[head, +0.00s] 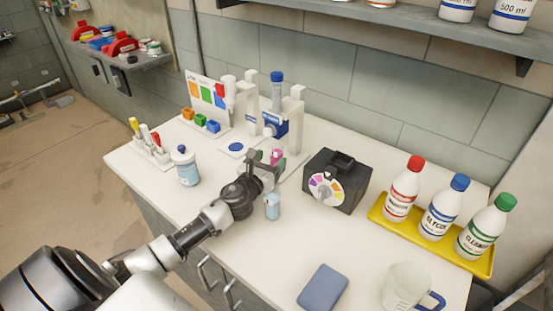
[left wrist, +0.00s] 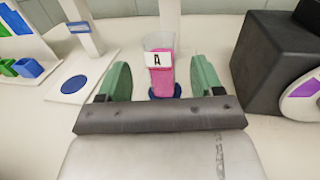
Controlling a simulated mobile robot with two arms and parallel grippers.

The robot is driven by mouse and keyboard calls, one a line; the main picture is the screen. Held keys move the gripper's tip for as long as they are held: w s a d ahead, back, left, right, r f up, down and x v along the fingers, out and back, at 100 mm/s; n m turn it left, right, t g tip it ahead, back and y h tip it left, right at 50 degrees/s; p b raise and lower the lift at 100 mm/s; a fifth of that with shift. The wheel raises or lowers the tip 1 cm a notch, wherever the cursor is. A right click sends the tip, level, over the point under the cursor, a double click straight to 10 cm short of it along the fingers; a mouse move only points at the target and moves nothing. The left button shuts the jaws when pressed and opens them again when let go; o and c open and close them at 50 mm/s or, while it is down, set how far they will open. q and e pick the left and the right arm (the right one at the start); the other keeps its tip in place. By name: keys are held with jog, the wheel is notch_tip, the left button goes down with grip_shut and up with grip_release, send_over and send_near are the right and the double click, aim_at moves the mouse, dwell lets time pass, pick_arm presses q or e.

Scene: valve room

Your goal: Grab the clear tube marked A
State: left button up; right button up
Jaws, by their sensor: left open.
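The clear tube marked A (left wrist: 160,75) holds pink liquid and bears a white label with a black A. It stands upright on a small dark blue base in the left wrist view. In the head view its pink part (head: 277,156) shows just beyond my left gripper (head: 266,166), which partly hides it. My left gripper (left wrist: 161,72) is open, with one green finger on either side of the tube in the picture and a gap on both sides. I cannot tell whether the tube is fully between the fingers. My right gripper is not in view.
A black box with a coloured dial (head: 337,180) stands right of the tube. A small blue-filled cup (head: 272,207) is close below my gripper. A white stand with a blue-capped bottle (head: 277,95) is behind. A yellow tray (head: 400,226) holds three bottles.

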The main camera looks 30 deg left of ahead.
aim_at(274, 156)
pick_arm(q)
jog(key=w, duration=0.4)
jog(key=shift+w+a, duration=0.15)
jog(key=shift+w, duration=0.05)
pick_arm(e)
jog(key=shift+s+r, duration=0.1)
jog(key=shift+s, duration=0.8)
pick_arm(q)
jog(key=shift+s, duration=0.1)
jog(key=shift+c, duration=0.4)
jog(key=c, duration=1)
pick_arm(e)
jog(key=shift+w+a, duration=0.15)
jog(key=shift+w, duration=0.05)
